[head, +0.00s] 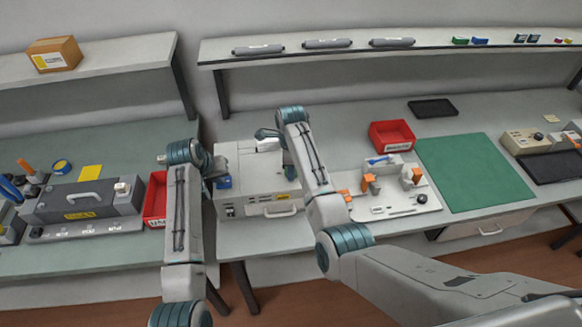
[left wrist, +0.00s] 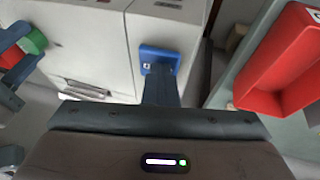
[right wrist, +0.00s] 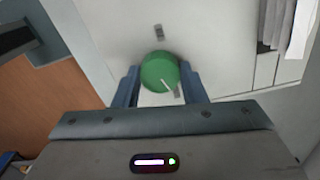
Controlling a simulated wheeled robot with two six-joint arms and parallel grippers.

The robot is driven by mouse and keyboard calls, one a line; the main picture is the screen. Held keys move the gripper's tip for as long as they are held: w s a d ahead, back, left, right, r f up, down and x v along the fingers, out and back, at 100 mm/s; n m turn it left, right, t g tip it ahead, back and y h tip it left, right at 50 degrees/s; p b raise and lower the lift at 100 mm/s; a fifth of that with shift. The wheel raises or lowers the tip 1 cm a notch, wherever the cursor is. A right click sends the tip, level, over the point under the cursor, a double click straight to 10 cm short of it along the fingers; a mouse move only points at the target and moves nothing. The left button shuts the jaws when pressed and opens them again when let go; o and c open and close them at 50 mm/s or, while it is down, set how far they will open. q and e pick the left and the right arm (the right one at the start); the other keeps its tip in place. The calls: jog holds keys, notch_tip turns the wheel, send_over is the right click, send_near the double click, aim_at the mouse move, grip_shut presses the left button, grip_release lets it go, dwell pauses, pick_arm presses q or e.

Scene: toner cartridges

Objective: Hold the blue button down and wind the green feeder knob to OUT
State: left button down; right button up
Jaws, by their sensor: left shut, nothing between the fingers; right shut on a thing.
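The blue button (left wrist: 158,60) is on the pale machine's side face; it also shows in the head view (head: 223,182). My left gripper (left wrist: 160,82) is shut and empty, its fingertips at the button and seemingly touching it. The green feeder knob (right wrist: 160,70) is round, with a white pointer line toward the lower right. My right gripper (right wrist: 160,84) is shut on the knob, one finger on each side. Dark marks sit above and at the lower right of the knob, too small to read. The knob also shows in the left wrist view (left wrist: 34,42) but is hidden in the head view.
The pale machine (head: 240,195) stands on the bench between my arms. A red bin (head: 155,200) is close on its left, another red bin (head: 391,134) to the right. A white tray (head: 410,208) with orange parts and a green mat (head: 472,172) lie further right.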

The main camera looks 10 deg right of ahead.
pick_arm(q)
jog(key=shift+f, duration=0.1)
pick_arm(e)
jog(key=shift+m, duration=0.4)
jog(key=o, duration=1)
pick_arm(q)
jog(key=shift+s, duration=0.1)
pick_arm(e)
notch_tip(320, 180, up, 12)
jog(key=shift+r, duration=0.1)
pick_arm(q)
jog(key=shift+r+p, duration=0.3)
jog(key=shift+r, duration=0.9)
notch_tip(320, 180, up, 7)
pick_arm(e)
jog(key=shift+r, duration=0.15)
pick_arm(q)
jog(key=shift+f, duration=0.1)
